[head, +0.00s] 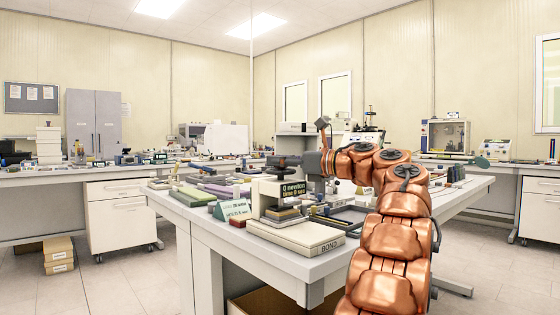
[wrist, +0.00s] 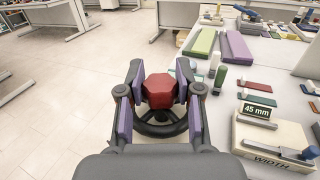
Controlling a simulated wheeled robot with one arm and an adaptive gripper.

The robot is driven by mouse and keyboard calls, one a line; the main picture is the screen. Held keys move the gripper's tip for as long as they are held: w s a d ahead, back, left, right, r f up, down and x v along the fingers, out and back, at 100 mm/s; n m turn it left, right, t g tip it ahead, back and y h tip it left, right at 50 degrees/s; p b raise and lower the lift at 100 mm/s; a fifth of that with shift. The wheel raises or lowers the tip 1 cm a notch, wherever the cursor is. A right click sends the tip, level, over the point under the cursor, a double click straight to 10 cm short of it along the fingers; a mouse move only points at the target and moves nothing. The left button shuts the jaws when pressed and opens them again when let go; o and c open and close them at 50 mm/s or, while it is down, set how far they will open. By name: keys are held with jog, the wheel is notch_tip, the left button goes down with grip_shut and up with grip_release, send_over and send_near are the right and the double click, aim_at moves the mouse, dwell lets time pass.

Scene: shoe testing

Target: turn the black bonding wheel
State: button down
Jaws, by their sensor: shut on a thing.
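The bonding press (head: 298,236) stands at the near corner of the central table, its base marked BOND. Its display (head: 292,189) reads 0 newton and 0 sec. The black bonding wheel (head: 284,161) is on top of the press. In the wrist view the black wheel (wrist: 162,130) shows below a red faceted knob (wrist: 160,90) at its middle. My gripper (head: 303,163) comes in from the right at the wheel's height. In the wrist view its two purple-padded fingers (wrist: 160,95) are shut on the red knob, one on each side. The fingers hide parts of the wheel's rim.
A green sign (head: 231,209) stands left of the press. A width gauge (wrist: 275,145) reading 45 mm sits on the table right of my gripper in the wrist view. Purple and green blocks (wrist: 235,46) and small samples crowd the table. Open floor lies left in the wrist view.

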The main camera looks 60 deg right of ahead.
jog(key=shift+s+d+r+n+y, duration=0.1)
jog(key=shift+r+n+y, duration=0.2)
jog(key=shift+r+y, duration=0.15)
jog(key=shift+r+y+p, duration=0.25)
jog(key=shift+y+p, duration=0.2)
jog(key=shift+s+d+r+n+y+p, duration=0.25)
jog(key=shift+r+n+y+p, duration=0.1)
jog(key=shift+n, duration=0.15)
jog(key=c, duration=0.7)
grip_release()
jog(key=shift+w+a+f, duration=0.1)
jog(key=shift+a+f, duration=0.05)
jog(key=shift+f, duration=0.05)
jog(key=shift+c, duration=0.2)
jog(key=shift+w+a+f+m+h+b, duration=0.1)
jog(key=shift+a+f+m+h+b, duration=0.05)
jog(key=shift+f+m+h+b, duration=0.35)
